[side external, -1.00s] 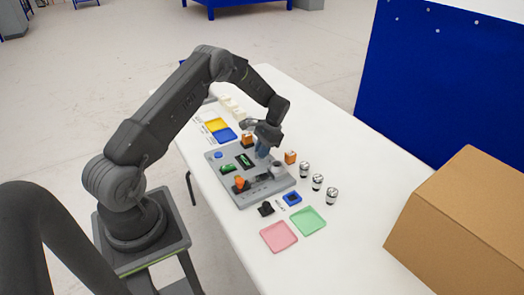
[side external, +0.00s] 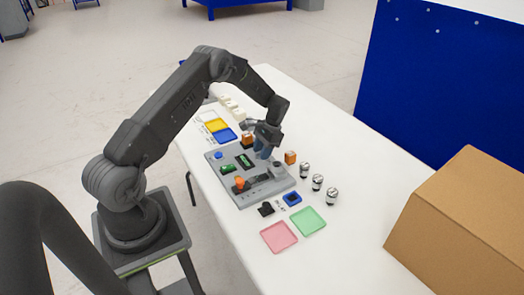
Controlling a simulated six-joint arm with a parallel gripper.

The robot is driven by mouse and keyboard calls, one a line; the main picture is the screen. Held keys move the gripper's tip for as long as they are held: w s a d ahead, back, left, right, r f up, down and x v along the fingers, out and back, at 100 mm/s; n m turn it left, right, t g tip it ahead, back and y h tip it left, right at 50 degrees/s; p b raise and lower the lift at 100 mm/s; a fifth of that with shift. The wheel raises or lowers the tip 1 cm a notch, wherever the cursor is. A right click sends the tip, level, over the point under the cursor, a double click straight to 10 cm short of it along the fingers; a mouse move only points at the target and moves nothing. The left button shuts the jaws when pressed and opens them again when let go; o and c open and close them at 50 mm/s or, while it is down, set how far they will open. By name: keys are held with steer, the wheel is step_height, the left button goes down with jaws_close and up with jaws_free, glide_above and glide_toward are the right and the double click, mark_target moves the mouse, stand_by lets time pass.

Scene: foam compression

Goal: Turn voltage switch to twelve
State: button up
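A grey control panel (side external: 222,181) lies on the white table. It carries a green display (side external: 244,161), a green part (side external: 227,168), a blue round button (side external: 218,155), an orange part (side external: 240,183) and a dark round knob (side external: 278,164) near its right edge. I cannot tell which control is the voltage switch; its markings are too small to read. My gripper (side external: 263,150), with bluish fingers, points down over the far right part of the panel, just left of the dark knob. It hides the panel surface beneath it. I cannot tell whether the fingers are apart or touch anything.
Pink (side external: 278,236) and green (side external: 308,220) trays lie in front; yellow (side external: 215,125) and blue (side external: 225,135) trays lie behind. A cardboard box (side external: 460,225) is at the right.

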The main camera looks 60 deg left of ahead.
steer(key=shift+r, duration=0.1)
steer(key=v, duration=1.3)
steer(key=shift+w+r, duration=0.2)
steer(key=shift+r, duration=0.05)
